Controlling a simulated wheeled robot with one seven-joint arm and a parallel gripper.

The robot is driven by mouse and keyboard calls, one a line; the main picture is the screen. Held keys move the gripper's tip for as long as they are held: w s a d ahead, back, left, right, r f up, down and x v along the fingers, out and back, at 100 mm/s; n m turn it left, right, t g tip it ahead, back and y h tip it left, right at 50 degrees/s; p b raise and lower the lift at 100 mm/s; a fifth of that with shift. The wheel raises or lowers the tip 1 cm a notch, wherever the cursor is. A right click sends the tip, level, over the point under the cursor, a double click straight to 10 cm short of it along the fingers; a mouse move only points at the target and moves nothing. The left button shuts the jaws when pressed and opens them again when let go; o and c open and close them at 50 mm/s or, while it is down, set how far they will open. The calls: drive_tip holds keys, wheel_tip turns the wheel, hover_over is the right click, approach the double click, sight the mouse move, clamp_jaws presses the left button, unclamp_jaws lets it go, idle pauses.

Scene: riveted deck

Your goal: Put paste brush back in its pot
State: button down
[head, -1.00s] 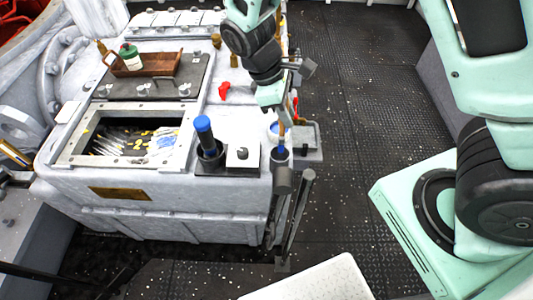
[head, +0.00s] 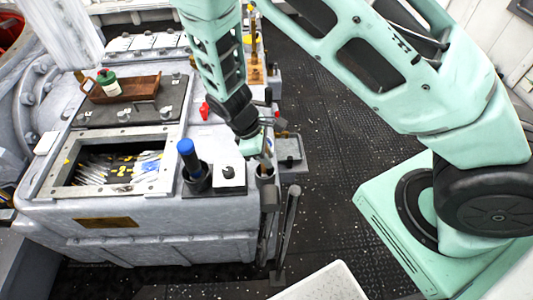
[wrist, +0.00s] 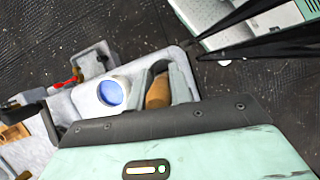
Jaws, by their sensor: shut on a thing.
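In the head view my gripper (head: 262,155) points down at the right front corner of the grey machine. In the wrist view its fingers are shut on the brown handle of the paste brush (wrist: 157,92). Below it in the head view is a small dark pot (head: 265,178) at the machine's edge. The brush's lower end is at the pot's mouth or inside it; I cannot tell how deep. A white round container with a blue inside (wrist: 113,92) shows beside the fingers in the wrist view.
A blue-topped thing (head: 187,150) stands in a dark cup left of a white plate (head: 229,177). An open bin (head: 150,188) lies farther left. Dark upright posts (head: 287,225) stand in front of the pot. The deck to the right is clear up to my base.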

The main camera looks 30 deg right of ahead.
drive_tip(key=shift+f, duration=0.1)
drive_tip(key=c, duration=1.3)
unclamp_jaws()
drive_tip(key=b+v, duration=0.2)
drive_tip(key=v, duration=1)
drive_tip(key=s+a+r+m+y, duration=0.1)
drive_tip(key=s+r, duration=0.2)
drive_tip(key=s, duration=0.3)
drive_tip(key=s+r+m+t+y, duration=0.1)
drive_tip(key=s+r+y, duration=0.1)
drive_tip(key=s+r, duration=0.2)
drive_tip(key=s+a+r+m+t+y, duration=0.1)
drive_tip(key=s+r, duration=0.3)
drive_tip(key=s, duration=0.5)
drive_tip(key=shift+s+a+r+m, duration=0.2)
drive_tip(key=shift+a+m, duration=0.15)
drive_tip(key=shift+m, duration=0.15)
drive_tip(key=shift+w, duration=0.1)
